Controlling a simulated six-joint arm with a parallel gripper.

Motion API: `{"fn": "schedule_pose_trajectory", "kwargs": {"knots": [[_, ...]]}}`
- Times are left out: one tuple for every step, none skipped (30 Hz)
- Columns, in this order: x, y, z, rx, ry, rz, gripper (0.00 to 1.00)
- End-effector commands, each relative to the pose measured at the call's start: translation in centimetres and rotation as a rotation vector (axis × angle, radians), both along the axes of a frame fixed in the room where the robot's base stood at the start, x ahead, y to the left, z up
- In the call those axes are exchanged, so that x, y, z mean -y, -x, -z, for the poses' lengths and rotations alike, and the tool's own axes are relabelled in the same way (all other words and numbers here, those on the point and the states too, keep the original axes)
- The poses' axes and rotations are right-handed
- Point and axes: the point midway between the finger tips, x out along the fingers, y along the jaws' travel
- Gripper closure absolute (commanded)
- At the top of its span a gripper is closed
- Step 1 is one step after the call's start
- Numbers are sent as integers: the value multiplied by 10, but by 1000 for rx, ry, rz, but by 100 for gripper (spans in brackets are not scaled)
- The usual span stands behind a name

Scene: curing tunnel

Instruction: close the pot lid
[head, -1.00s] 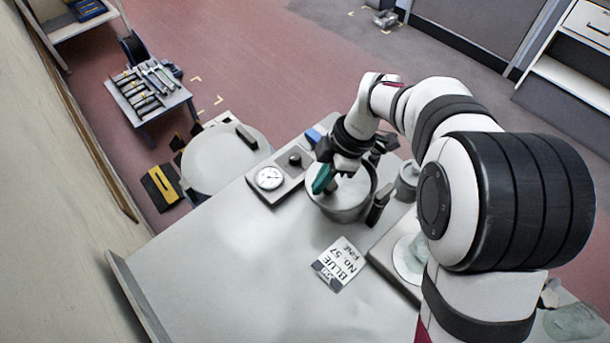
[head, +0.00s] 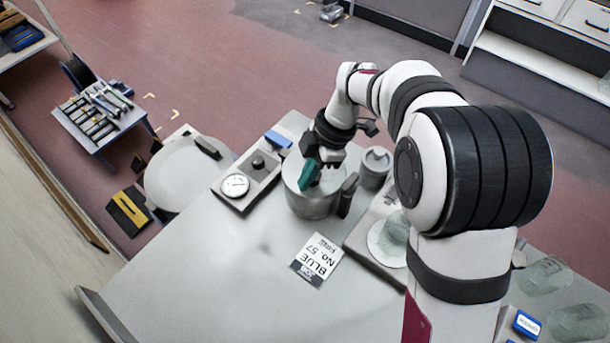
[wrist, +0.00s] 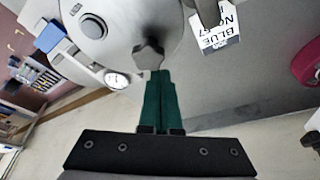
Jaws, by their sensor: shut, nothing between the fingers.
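The grey pot (head: 312,205) stands upright near the table's far edge, with a dark side handle (head: 347,195). Its round pale lid (head: 292,170) lies across the top; the wrist view shows the lid (wrist: 125,30) as a broad grey disc with a round fitting and a grey tab (wrist: 149,54) at its edge. I cannot tell whether the lid sits fully flush. My gripper (head: 306,185) is over the pot, its teal fingers pointing down at the lid. In the wrist view the fingers (wrist: 158,76) are shut together, empty, right at the tab; contact is unclear.
A gauge panel (head: 236,187) and a blue box (head: 278,139) stand left of the pot. A grey canister (head: 375,167) is close on the right. A label card (head: 316,260) lies in front. The table's (head: 210,265) front left is clear.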

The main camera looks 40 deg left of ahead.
Motion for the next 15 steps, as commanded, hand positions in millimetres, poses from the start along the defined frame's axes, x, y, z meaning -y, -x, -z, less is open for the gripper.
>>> {"fn": "schedule_pose_trajectory", "kwargs": {"knots": [[2,-5,0,13,2,0,100],[3,-5,0,14,3,0,100],[3,-5,0,14,3,0,100],[3,-6,0,16,2,0,100],[3,-6,0,16,2,0,100],[3,-6,0,16,2,1,100],[3,-6,0,17,2,1,100],[3,-6,0,17,2,1,100],[3,-5,0,17,2,1,100],[3,-4,0,17,2,0,100],[3,-1,0,16,1,0,100],[2,4,-1,16,1,-1,100],[2,9,0,15,2,-2,100],[2,15,0,12,2,-2,100],[1,24,-1,10,0,-2,100]]}}
